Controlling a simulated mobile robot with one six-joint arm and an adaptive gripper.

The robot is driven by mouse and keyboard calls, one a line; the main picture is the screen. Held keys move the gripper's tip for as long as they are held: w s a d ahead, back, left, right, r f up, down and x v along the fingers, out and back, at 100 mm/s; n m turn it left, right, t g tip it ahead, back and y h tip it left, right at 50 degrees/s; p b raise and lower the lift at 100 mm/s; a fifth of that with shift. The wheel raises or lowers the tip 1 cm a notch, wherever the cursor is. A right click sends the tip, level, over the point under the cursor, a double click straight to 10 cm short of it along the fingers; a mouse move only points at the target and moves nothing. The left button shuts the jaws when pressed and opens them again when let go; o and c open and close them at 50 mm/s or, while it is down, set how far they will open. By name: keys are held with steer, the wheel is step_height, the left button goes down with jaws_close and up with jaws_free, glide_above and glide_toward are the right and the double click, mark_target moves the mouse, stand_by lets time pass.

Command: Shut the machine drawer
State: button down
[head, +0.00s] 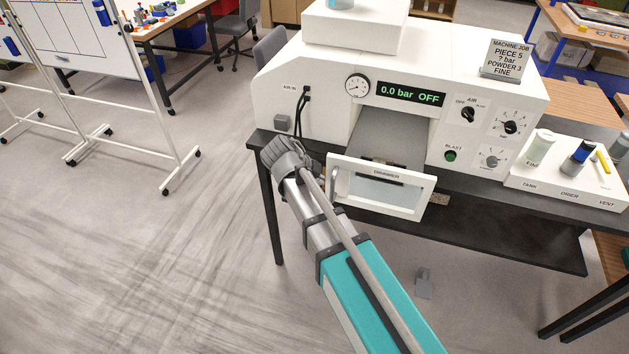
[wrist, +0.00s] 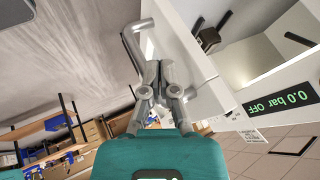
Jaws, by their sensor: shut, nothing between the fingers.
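In the wrist view my gripper (wrist: 158,73) is shut and empty, close beside the bent handle (wrist: 133,50) and the white drawer front (wrist: 190,60). I cannot tell whether it touches them.
The machine stands on a dark table (head: 270,190); its display reads 0.0 bar OFF. A white panel with bottles (head: 570,180) is at the right. A whiteboard on wheels (head: 90,60) stands at the left. The floor left of the table is clear.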

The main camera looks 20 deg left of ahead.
mark_target(327, 184)
steer(key=shift+b+x, duration=1.5)
steer(key=shift+x, duration=0.75)
steer(key=shift+a, duration=0.1)
